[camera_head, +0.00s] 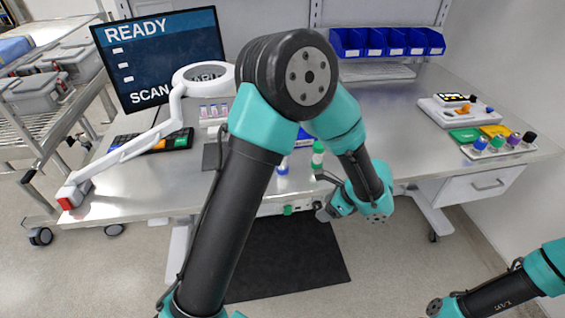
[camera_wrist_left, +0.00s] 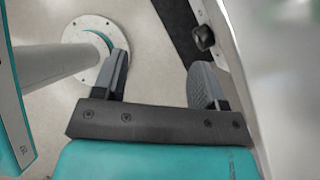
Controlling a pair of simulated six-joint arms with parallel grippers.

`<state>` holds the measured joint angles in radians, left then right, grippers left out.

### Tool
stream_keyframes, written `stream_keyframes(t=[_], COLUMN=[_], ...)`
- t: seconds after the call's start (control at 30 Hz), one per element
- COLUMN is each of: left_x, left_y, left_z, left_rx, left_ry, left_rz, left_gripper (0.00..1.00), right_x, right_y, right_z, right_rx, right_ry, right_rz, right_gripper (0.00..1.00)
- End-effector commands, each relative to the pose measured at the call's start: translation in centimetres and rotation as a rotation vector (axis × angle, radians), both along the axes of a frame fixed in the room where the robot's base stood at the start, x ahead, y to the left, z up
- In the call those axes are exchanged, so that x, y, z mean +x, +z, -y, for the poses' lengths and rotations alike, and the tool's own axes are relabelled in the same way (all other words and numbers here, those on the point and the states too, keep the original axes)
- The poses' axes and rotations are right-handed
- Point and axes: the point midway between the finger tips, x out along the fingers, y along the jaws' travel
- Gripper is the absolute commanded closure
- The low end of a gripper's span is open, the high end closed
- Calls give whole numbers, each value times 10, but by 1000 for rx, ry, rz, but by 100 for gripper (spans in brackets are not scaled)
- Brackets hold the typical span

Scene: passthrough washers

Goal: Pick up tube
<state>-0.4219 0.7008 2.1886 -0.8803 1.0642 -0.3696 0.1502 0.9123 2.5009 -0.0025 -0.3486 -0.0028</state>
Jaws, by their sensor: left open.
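A tube with a green cap (camera_head: 318,148) stands upright near the front edge of the table, partly hidden by my left arm. No tube can be made out in that view. Of my right arm only links show at the lower right; its gripper does not show.
A white rack of small vials (camera_head: 213,111) and a ring-headed lamp (camera_head: 203,78) stand left of my arm. A monitor (camera_head: 160,55) and blue bins (camera_head: 385,42) are at the back. A tray of capped tubes (camera_head: 497,150) is at the right. The table's right middle is clear.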

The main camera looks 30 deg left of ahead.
Motion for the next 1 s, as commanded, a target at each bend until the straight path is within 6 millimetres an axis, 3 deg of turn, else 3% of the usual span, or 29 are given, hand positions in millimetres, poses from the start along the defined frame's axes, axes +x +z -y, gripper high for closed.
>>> stream_keyframes(t=[0.2, 0.4, 0.57, 0.87, 1.0], left_x=[33, 50, 53, 53, 53], left_y=[69, 114, 125, 124, 121], left_z=[-19, -35, -38, -39, -48], left_rx=[327, 559, 617, 616, 615], left_ry=[-117, -134, -134, -133, -132], left_rz=[63, 115, 129, 129, 127], left_gripper=[35, 35, 35, 35, 35], right_x=[0, 0, 0, 0, 0], right_y=[0, 0, 0, 0, 0], right_z=[0, 0, 0, 0, 0], right_rx=[0, 0, 0, 0, 0], right_ry=[0, 0, 0, 0, 0], right_rz=[0, 0, 0, 0, 0], right_gripper=[36, 36, 36, 36, 36])
